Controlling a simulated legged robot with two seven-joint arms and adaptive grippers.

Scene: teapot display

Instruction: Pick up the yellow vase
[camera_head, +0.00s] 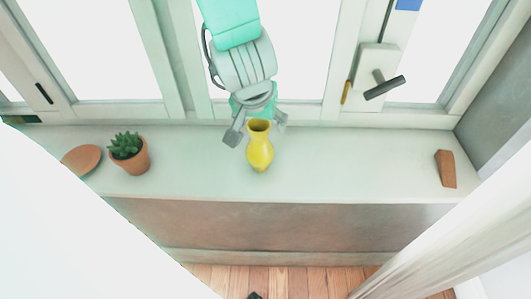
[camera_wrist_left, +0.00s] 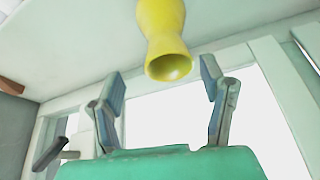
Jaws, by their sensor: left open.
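The yellow vase (camera_head: 260,154) stands upright on the pale window sill, near its middle. My left gripper (camera_head: 258,129) is open at the vase's mouth, with one finger on each side of it. In the left wrist view the vase (camera_wrist_left: 165,30) shows with its mouth between the two open fingertips (camera_wrist_left: 162,82). Gaps show between the vase and both fingers there. I cannot tell how far the neck reaches in between the fingers. My right gripper is not in view.
On the sill (camera_head: 350,165), a potted succulent (camera_head: 130,155) and a round brown disc (camera_head: 82,159) stand at the left. A brown wedge-shaped block (camera_head: 446,169) is at the right. A window frame with a handle (camera_head: 384,88) rises behind.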

